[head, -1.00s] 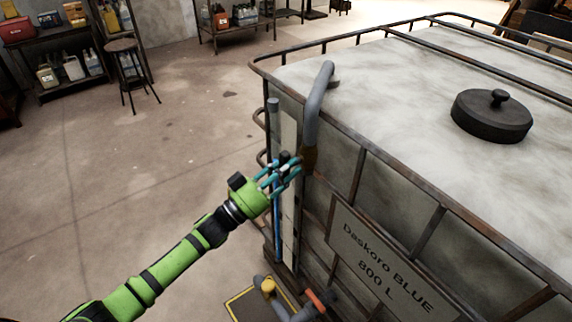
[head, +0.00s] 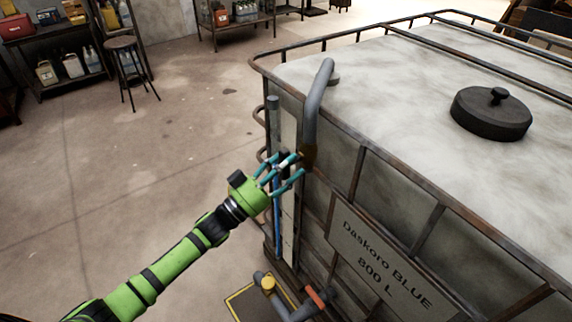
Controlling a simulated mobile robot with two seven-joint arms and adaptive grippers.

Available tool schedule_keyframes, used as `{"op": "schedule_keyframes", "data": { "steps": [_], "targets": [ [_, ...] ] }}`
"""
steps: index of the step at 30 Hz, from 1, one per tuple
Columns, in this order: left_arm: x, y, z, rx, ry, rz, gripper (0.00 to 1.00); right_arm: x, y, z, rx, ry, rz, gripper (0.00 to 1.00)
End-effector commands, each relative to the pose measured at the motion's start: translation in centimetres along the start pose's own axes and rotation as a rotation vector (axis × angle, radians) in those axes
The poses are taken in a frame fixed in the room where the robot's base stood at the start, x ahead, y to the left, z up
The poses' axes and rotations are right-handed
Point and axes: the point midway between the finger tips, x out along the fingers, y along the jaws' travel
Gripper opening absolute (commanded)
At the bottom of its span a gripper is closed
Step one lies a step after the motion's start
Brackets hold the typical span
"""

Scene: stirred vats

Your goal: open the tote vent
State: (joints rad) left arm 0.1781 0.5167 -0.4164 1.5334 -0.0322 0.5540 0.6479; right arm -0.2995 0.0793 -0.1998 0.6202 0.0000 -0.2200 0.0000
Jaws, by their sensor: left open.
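The tote (head: 400,90) is a large pale tank in a rusty metal cage, with a plate (head: 378,262) reading "Daskoro BLUE 800 L". A grey bent vent pipe (head: 313,100) rises from its top and curves down the near side to a brown end piece (head: 309,157). My left gripper (head: 295,171) is open at the tote's side, its teal fingers close to the brown end piece. I cannot tell whether they touch it. A dark piece near the fingers is partly hidden. My right gripper is not in view.
A black round lid (head: 491,113) with a knob sits on the tote top. Pipes with a yellow part (head: 268,284) and an orange handle (head: 316,298) are low at the tote's base. A stool (head: 124,62) and shelves stand behind open floor (head: 150,150).

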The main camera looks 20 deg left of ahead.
Motion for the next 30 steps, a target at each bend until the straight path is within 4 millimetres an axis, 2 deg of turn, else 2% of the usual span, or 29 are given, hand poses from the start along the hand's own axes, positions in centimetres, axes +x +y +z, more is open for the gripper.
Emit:
{"op": "schedule_keyframes", "data": {
  "steps": [5, 8, 15, 21, 25, 30],
  "targets": [
    [-0.9, -0.1, 0.1, 0.001, -0.003, -0.001, 0.56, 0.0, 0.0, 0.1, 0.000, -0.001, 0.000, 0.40],
    [-2.5, 0.0, 0.2, 0.000, -0.006, -0.001, 0.56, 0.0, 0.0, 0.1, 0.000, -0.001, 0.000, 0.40],
    [-7.7, 0.0, 0.2, -0.001, -0.006, -0.001, 0.56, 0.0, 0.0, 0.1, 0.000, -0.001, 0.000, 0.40],
    [-10.8, 0.0, 0.1, 0.000, -0.004, -0.001, 0.56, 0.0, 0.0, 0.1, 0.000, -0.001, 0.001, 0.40],
    [-11.8, 0.0, 0.0, 0.000, -0.001, -0.001, 0.56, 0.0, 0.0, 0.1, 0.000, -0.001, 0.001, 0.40],
    [-12.1, 0.0, 0.0, 0.000, 0.001, 0.000, 0.56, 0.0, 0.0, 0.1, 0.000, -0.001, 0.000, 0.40]
  ]
}}
